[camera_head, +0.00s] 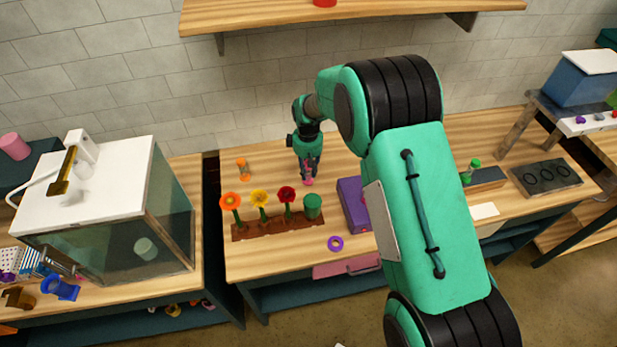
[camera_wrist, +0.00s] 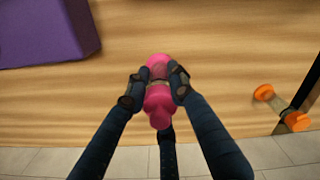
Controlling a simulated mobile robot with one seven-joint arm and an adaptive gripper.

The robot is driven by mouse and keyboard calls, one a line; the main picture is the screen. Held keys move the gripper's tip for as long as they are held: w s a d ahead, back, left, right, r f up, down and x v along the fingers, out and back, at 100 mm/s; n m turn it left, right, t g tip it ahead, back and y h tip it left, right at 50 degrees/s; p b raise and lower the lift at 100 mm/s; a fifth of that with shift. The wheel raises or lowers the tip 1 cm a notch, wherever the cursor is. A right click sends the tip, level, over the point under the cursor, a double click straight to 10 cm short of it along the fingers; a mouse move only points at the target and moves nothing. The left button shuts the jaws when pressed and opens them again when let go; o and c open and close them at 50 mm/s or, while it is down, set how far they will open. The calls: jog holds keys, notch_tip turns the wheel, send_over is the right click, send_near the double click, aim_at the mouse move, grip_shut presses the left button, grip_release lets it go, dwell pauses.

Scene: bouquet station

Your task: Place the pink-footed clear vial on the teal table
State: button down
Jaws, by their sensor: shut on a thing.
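The pink-footed clear vial (camera_wrist: 160,104) is between my gripper's fingers (camera_wrist: 155,88) in the wrist view. Its pink ends show, and the fingers cover part of its clear middle. In the head view my gripper (camera_head: 309,166) points down over the back of the wooden worktop, shut on the vial, whose pink end (camera_head: 309,181) shows just below the fingers. I cannot tell whether that end touches the top. A dark teal surface (camera_head: 33,160) shows at the far left behind the glass tank, with a pink cylinder (camera_head: 14,146) on it.
An orange-ended vial (camera_head: 242,169) stands left of my gripper. A brown rack (camera_head: 270,228) with flowers and a green cup (camera_head: 313,205) is in front. A purple box (camera_head: 353,203) is to the right. The white-topped tank (camera_head: 90,195) fills the left. A shelf (camera_head: 350,12) hangs above.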

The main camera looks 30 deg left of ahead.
aim_at(308, 177)
dwell(0.3)
jog(key=shift+f, duration=1.9)
jog(key=shift+f, duration=0.1)
jog(key=c, duration=1.5)
grip_release()
notch_tip(308, 177, up, 12)
jog(key=shift+r+b, duration=0.1)
jog(key=shift+b, duration=0.2)
jog(key=shift+d, duration=0.1)
